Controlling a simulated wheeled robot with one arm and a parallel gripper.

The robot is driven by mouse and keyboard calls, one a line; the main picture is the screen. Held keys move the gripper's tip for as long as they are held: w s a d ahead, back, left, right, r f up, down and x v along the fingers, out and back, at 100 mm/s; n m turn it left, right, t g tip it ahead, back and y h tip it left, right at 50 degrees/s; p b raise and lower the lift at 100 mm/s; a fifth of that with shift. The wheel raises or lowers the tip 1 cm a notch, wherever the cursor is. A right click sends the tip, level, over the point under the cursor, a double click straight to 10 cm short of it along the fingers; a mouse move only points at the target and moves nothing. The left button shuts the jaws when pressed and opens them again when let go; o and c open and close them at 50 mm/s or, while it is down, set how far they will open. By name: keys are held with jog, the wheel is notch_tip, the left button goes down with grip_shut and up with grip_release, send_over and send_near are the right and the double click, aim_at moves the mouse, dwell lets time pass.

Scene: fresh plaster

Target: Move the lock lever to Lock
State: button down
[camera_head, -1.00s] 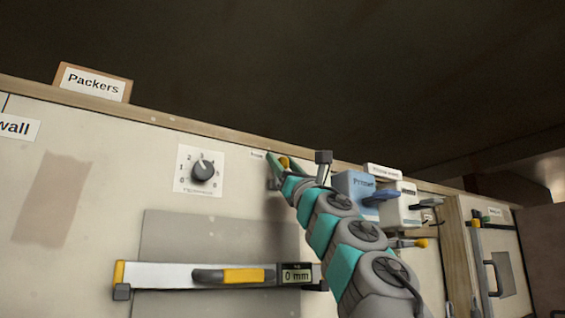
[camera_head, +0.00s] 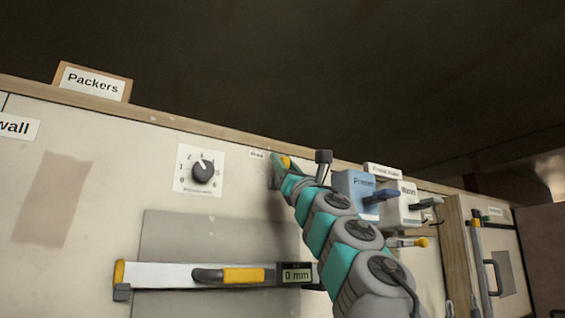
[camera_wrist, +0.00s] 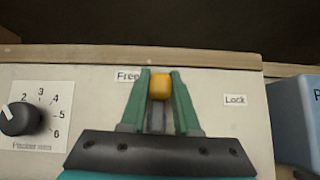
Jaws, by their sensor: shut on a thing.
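The lock lever (camera_wrist: 161,87) has a yellow knob on a grey stem. In the wrist view it stands about upright between the "Free" label (camera_wrist: 127,76) and the "Lock" label (camera_wrist: 235,99), nearer "Free". My gripper (camera_wrist: 162,80) has its green fingers on either side of the lever, shut on it. The lower stem runs down toward the dark gripper body, which hides its base. The "Lock" label is not visible there.
A numbered dial (camera_wrist: 20,118) is left of the lever. A blue box (camera_wrist: 297,115) is close on the right. In the head view a level reading 0 mm (camera_head: 220,274) is mounted below. A wooden rail (camera_head: 180,123) runs along the panel's top.

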jog(key=m+h, duration=0.2)
jog(key=m+t+h+p, duration=0.1)
jog(key=m+h, duration=0.1)
jog(key=m, duration=0.1)
jog(key=m+t+h, duration=0.1)
jog(key=m+h, duration=0.1)
jog(key=shift+w+d+r+h, duration=0.1)
jog(key=shift+w+d+h, duration=0.15)
jog(key=shift+d+h, duration=0.15)
jog(key=m+h, duration=0.1)
jog(key=m+h+p, duration=0.1)
jog(key=m, duration=0.1)
jog(key=m+h+p, duration=0.1)
jog(key=m+h, duration=0.1)
jog(key=shift+w+d+f, duration=0.3)
jog(key=shift+w+d+f+m+g+h+p, duration=0.25)
jog(key=shift+m+g+h, duration=0.3)
jog(key=shift+m+h, duration=0.65)
jog(key=shift+w+d+f+m+g+h+p, duration=0.1)
jog(key=shift+d+f+m+g+h, duration=0.4)
jog(key=shift+m, duration=1.15)
jog(key=shift+w+a+f+m+g+h+p, duration=0.15)
jog(key=shift+m+g+h, duration=0.5)
jog(key=shift+m+h, duration=0.7)
jog(key=shift+d+f+m+g, duration=0.25)
jog(key=shift+m+g, duration=0.25)
jog(key=shift+m, duration=0.3)
jog(key=c, duration=0.6)
grip_release()
jog(key=shift+c, duration=0.2)
